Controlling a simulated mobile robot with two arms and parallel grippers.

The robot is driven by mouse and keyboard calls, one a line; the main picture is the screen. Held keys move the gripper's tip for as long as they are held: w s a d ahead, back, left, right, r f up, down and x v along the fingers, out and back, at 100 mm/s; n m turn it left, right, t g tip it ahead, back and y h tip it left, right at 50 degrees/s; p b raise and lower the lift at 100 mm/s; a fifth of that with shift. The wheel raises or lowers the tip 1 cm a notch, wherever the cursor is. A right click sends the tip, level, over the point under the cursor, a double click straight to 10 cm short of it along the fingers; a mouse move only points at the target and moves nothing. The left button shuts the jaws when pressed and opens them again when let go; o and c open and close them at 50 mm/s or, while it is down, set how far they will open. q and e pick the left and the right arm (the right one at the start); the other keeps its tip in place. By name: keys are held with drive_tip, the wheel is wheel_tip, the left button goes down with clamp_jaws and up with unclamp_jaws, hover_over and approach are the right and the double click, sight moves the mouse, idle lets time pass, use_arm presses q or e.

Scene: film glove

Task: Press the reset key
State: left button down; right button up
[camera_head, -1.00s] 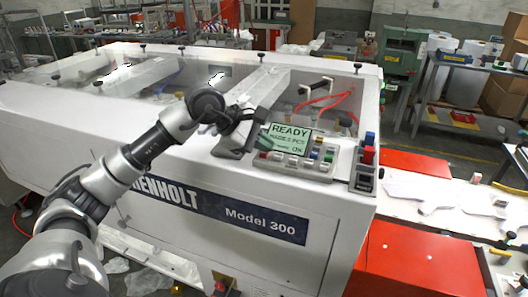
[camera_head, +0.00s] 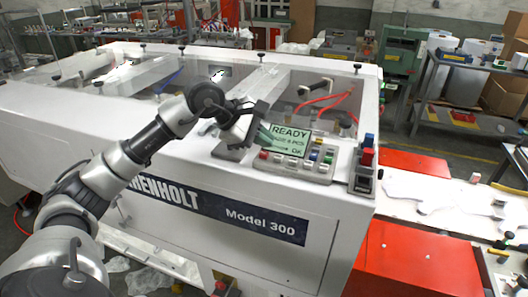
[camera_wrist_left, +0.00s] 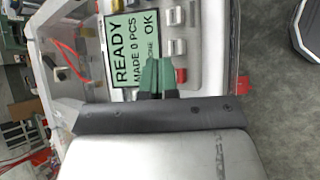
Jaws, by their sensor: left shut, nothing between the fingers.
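The control panel (camera_head: 297,168) sits on the front top edge of the white machine, with a green screen (camera_head: 289,139) reading READY, MADE 0 PCS and OK. I cannot read any label marking the reset key. My left gripper (camera_head: 266,136) is shut and empty, at the screen's left side. In the left wrist view its green fingertips (camera_wrist_left: 157,76) overlap the screen's lower edge, beside the red key (camera_wrist_left: 181,75). Contact cannot be judged. My right gripper is not in view.
A grey post with red and blue buttons (camera_head: 365,160) stands right of the panel. Clear covers and red hoses (camera_head: 325,103) lie behind it. A conveyor with white glove shapes (camera_head: 420,193) and red housings (camera_head: 415,270) are to the right.

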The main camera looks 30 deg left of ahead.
sight(263, 154)
use_arm(q)
drive_tip(key=shift+r+p, duration=1.55)
drive_tip(key=shift+r, duration=0.95)
drive_tip(key=shift+s+f, duration=0.1)
